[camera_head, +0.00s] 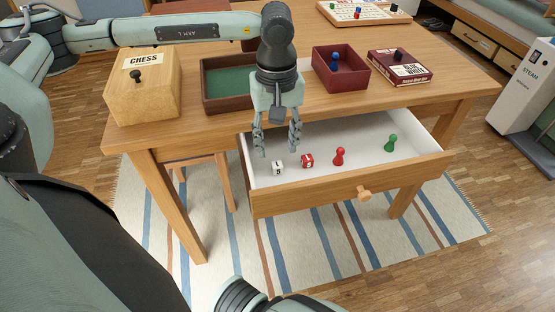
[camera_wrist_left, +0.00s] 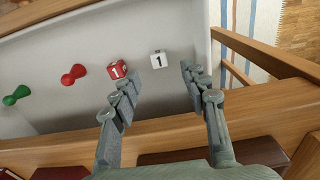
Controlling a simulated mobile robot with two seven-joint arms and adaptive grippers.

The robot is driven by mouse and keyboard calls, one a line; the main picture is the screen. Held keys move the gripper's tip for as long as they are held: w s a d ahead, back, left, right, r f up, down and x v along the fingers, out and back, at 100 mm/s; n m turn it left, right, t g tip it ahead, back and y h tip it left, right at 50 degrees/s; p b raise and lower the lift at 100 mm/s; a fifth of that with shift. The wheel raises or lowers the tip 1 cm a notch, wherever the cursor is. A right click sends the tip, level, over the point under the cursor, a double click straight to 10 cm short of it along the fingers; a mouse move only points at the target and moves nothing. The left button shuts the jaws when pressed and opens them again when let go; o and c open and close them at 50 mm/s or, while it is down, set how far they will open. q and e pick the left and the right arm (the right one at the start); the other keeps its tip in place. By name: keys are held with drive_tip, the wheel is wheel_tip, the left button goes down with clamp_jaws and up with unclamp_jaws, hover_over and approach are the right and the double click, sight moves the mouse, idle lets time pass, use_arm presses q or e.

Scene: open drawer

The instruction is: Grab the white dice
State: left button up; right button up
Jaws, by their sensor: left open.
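The white dice (camera_head: 278,168) lies on the white floor of the open drawer (camera_head: 355,172), near its left side. It also shows in the left wrist view (camera_wrist_left: 158,59), beyond my fingertips and between their lines. My left gripper (camera_head: 278,150) is open and empty, pointing down over the left part of the drawer, just above and behind the white dice. In the left wrist view its two fingers (camera_wrist_left: 160,85) are spread apart. A red dice (camera_head: 307,160) lies just right of the white dice. My right gripper does not show.
A red pawn (camera_head: 339,157) and a green pawn (camera_head: 390,143) stand in the drawer to the right. The drawer's wooden front has a round knob (camera_head: 364,193). On the table are a chess box (camera_head: 143,88), a green-lined tray (camera_head: 212,107) and a dark red box (camera_head: 361,75).

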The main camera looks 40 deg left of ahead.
sight(277, 164)
use_arm(q)
wheel_tip(277, 164, down, 5)
drive_tip(key=shift+s+r, duration=0.1)
drive_tip(key=shift+r, duration=0.05)
drive_tip(key=shift+f, duration=0.2)
drive_tip(key=shift+c, duration=0.6)
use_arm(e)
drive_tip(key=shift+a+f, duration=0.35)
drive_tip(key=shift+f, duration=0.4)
use_arm(q)
drive_tip(key=c, duration=0.8)
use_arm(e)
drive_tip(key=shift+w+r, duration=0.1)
